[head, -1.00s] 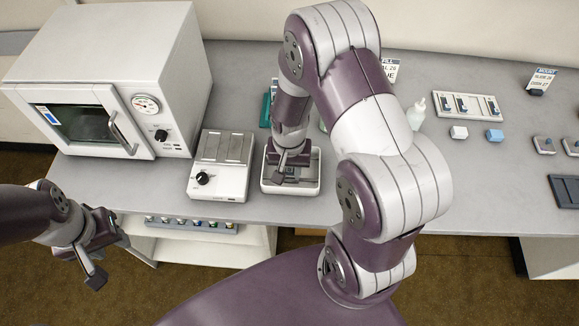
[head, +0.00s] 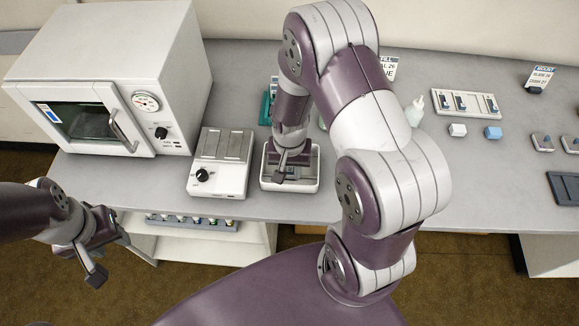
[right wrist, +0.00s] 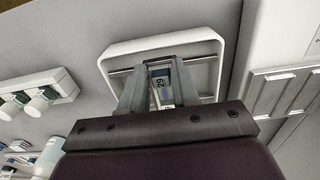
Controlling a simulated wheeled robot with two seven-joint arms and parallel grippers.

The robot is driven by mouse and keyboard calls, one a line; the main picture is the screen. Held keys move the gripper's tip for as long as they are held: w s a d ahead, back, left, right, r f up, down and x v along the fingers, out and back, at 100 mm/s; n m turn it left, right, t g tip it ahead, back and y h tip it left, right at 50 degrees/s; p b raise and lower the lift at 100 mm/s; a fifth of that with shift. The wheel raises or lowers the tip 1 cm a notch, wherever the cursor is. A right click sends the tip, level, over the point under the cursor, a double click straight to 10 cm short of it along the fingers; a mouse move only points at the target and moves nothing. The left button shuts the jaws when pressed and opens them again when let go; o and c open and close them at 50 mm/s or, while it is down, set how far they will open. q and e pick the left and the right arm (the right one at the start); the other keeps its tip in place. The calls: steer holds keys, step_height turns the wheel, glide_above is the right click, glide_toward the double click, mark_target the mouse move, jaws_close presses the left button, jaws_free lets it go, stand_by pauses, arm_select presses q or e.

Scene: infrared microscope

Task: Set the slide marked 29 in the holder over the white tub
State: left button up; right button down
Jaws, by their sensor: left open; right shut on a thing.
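The white tub (head: 268,183) stands on the bench's front part, right of a small hotplate-like box. It also shows in the right wrist view (right wrist: 110,63), with thin dark rails across it. My right gripper (right wrist: 160,82) is over the tub and shut on a slide (right wrist: 162,88), whose label appears to read 29. The slide lies between the fingers at the rails; I cannot tell whether it touches them. In the head view my right gripper (head: 281,170) partly covers the tub. My left gripper (head: 98,258) is open and empty, in front of the bench at left.
The box with a black knob (head: 218,165) stands close left of the tub, and a white oven (head: 110,90) is farther left. A slide rack (head: 466,103), a dropper bottle (head: 415,112) and small blocks (head: 493,132) stand to the right.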

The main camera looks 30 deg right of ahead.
steer(key=shift+f, duration=0.15)
steer(key=shift+c, duration=1.8)
jaws_free()
step_height(320, 180, up, 6)
steer(key=p, duration=0.5)
steer(key=shift+p, duration=0.4)
